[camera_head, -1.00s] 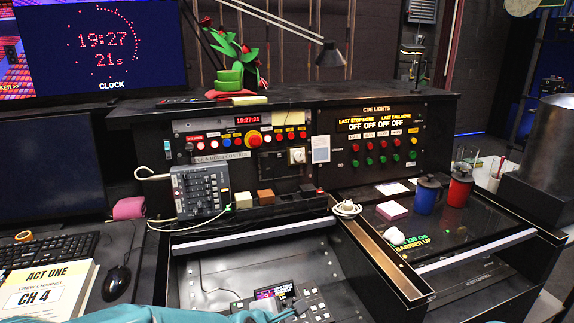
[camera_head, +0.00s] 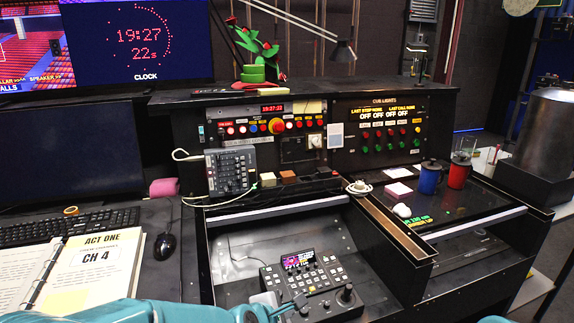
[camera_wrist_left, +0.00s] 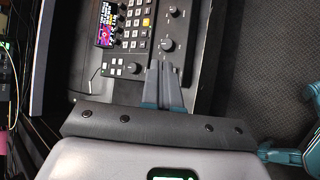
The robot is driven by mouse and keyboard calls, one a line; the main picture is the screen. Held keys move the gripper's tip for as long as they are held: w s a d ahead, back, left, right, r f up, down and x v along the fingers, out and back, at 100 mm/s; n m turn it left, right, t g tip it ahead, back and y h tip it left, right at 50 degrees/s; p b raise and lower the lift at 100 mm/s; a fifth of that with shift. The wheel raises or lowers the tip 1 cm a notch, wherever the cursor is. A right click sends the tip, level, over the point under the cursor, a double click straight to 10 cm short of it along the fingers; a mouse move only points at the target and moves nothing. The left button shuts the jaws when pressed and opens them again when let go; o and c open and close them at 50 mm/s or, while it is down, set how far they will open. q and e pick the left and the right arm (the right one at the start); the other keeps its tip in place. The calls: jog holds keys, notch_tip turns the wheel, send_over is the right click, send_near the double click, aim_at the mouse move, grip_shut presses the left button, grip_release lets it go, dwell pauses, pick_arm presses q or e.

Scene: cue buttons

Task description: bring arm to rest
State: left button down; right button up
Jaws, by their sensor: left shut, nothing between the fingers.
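My left gripper (camera_head: 296,303) comes in at the bottom of the head view, in front of a black control panel with a joystick (camera_head: 320,287). In the left wrist view the two grey fingers (camera_wrist_left: 163,70) lie together, shut with nothing between them. They point toward the same panel (camera_wrist_left: 128,52) with its small screen and knobs. I cannot tell the exact gap between fingertips and panel. My right gripper is out of view.
An open script binder (camera_head: 118,245) and a mouse (camera_head: 164,246) lie left of the arm. A cue light console (camera_head: 378,130) stands behind. Blue (camera_head: 429,180) and red (camera_head: 457,175) mugs stand on the right-hand desk. A raised divider (camera_head: 385,228) runs right of the control panel.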

pick_arm(q)
jog(key=s+a+f+m+g+y+p, duration=0.1)
jog(key=s+a+f+m+g, duration=0.1)
jog(key=s+a+f+m, duration=0.45)
jog(key=s+a+f+m+g+y+p, duration=0.1)
jog(key=s+a+f+m+g+p, duration=0.15)
jog(key=s+f, duration=0.55)
jog(key=s+a+f+m+g, duration=0.1)
jog(key=s+f+m+g, duration=0.1)
jog(key=s, duration=0.5)
jog(key=s+a+f+m+g+p, duration=0.1)
jog(key=s+f+m+g, duration=0.1)
jog(key=s+f+m, duration=0.3)
jog(key=shift+s+a+m+h, duration=0.25)
jog(key=shift+s+m+h, duration=0.25)
jog(key=shift+s, duration=0.55)
